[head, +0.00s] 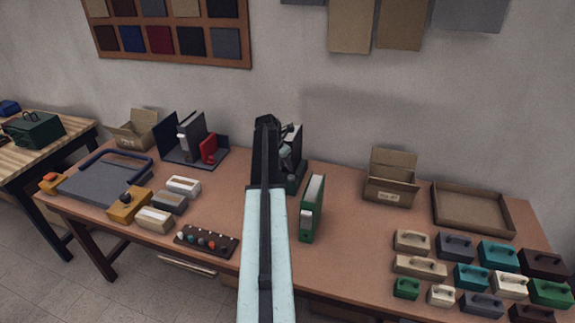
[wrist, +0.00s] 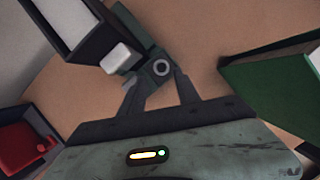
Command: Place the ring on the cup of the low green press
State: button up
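My gripper (wrist: 157,82) reaches over the back middle of the table, with its two fingers converging in the wrist view. A small dark grey-green ring (wrist: 161,68) with a dark hole shows between the fingertips, and the fingers appear shut on it. A low dark green press (head: 298,184) stands on the table just right of my arm in the head view. My arm hides much of it, and its cup cannot be made out. The gripper end (head: 289,130) shows above and behind the press base; the height between them is unclear.
A green upright box (head: 308,212) stands close right of the press and shows in the wrist view (wrist: 265,85). A dark stand with a red piece (head: 208,148) is to the left. A small cardboard box (head: 390,190) and a tray (head: 470,225) stand right. Table between is clear.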

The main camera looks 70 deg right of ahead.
jog(key=p+v, duration=0.4)
jog(key=v, duration=0.2)
jog(key=w+a+m+t, duration=0.1)
jog(key=w+a+m, duration=0.1)
jog(key=w+a, duration=0.75)
jog(key=w+a+f+m+y, duration=0.15)
jog(key=w+a, duration=0.45)
jog(key=a, duration=0.7)
jog(key=w+a+m+t, duration=0.1)
jog(key=w+a+m, duration=0.1)
jog(key=w+a, duration=0.75)
jog(key=s+a+m+y, duration=0.1)
jog(key=a+m, duration=0.6)
jog(key=a, duration=3.7)
jog(key=shift+s+a+y, duration=0.15)
jog(key=shift+a+y, duration=0.15)
jog(key=shift+y, duration=0.45)
